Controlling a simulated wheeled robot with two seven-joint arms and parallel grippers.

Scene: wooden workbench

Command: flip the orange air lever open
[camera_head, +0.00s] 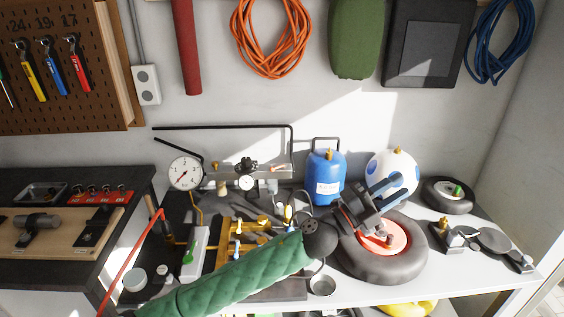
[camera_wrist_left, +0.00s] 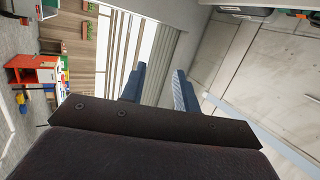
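Yellow-orange fittings sit on a brass-coloured manifold (camera_head: 228,250) on the bench, left of centre in the head view. I cannot tell which small part there is the orange air lever. My green left arm passes in front of the manifold's lower right and hides some of it. My left gripper (camera_head: 407,188) is to the right of the manifold, above the wheel with the red hub. Its two blue fingers are apart with nothing between them. They also show apart in the left wrist view (camera_wrist_left: 160,70), pointing at the room. My right gripper is not in view.
A tyre with a red hub (camera_head: 378,262) lies under my left gripper. A pressure gauge (camera_head: 185,173) stands at the left. A red hose (camera_head: 130,262) runs along the left. Small clamps (camera_head: 490,240) lie at the right.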

